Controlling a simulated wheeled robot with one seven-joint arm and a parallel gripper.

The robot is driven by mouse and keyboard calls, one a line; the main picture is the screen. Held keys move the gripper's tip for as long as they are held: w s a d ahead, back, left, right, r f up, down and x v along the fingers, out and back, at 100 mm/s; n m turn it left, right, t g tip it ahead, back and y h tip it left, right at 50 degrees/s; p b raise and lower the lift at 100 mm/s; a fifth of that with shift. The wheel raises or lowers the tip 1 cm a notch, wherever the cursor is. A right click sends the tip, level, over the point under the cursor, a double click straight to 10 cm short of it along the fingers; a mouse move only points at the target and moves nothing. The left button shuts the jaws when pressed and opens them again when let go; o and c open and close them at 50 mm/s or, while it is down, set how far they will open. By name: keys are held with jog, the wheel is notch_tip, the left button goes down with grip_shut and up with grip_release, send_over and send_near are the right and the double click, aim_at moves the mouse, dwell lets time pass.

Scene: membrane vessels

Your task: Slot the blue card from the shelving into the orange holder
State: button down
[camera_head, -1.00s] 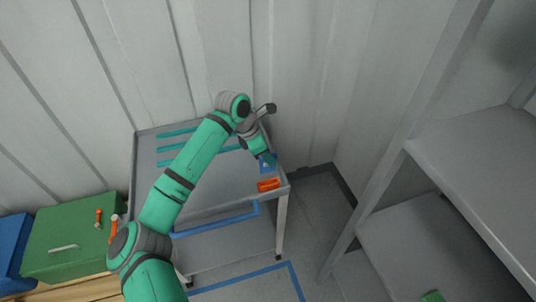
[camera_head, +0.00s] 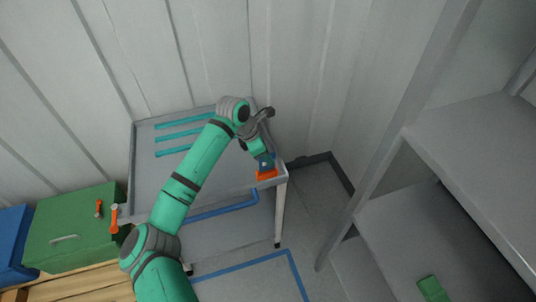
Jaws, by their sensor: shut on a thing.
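The orange holder (camera_head: 267,174) sits at the front right corner of the grey cart top (camera_head: 225,179). My gripper (camera_head: 265,160) points down right over the holder and is shut on the blue card (camera_head: 266,164). Only a small part of the card shows between the gripper and the holder. The card's lower edge meets the holder in the picture; I cannot tell whether it is in the slot or just above or behind it.
Grey shelving (camera_head: 480,150) stands at the right, with a green item (camera_head: 432,289) on a lower shelf. Teal strips (camera_head: 180,133) lie on the cart's back left. A green box (camera_head: 70,232) and a blue box (camera_head: 14,245) stand at the left. The cart's middle is clear.

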aim_at(272, 169)
jog(key=shift+f, duration=1.65)
jog(key=shift+f, duration=0.25)
jog(key=c, duration=1.6)
grip_release()
jog(key=v, duration=1)
jog(key=shift+a+r, duration=0.1)
jog(key=shift+r, duration=0.3)
jog(key=shift+s, duration=0.1)
